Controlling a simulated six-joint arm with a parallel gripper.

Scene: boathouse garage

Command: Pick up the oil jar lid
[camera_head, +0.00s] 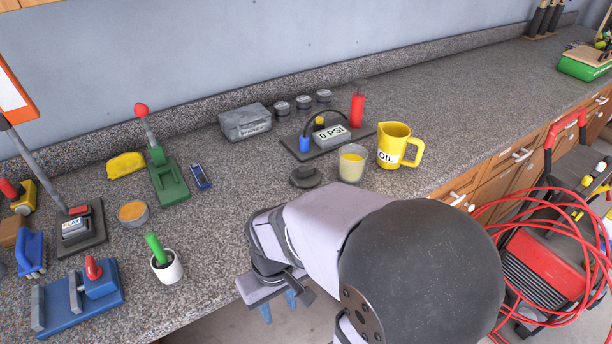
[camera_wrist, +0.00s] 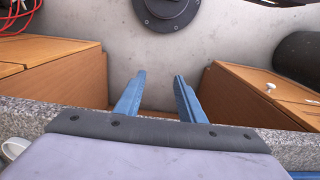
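The dark grey lid (camera_head: 306,177) with a small knob lies on the granite counter, just left of an open jar (camera_head: 352,164) of pale yellow content. I take it for the oil jar lid. A yellow pitcher (camera_head: 394,146) labelled OIL stands to the right of the jar. My gripper (camera_head: 279,308) is at the counter's front edge, nearer to me than the lid and apart from it. In the wrist view, its two blue fingers (camera_wrist: 158,92) are spread with nothing between them. The lid is not in the wrist view.
A 0 PSI gauge stand (camera_head: 331,134) is behind the lid and jar. A grey box (camera_head: 245,122) and small tins stand at the back. The counter around the lid's left is clear.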

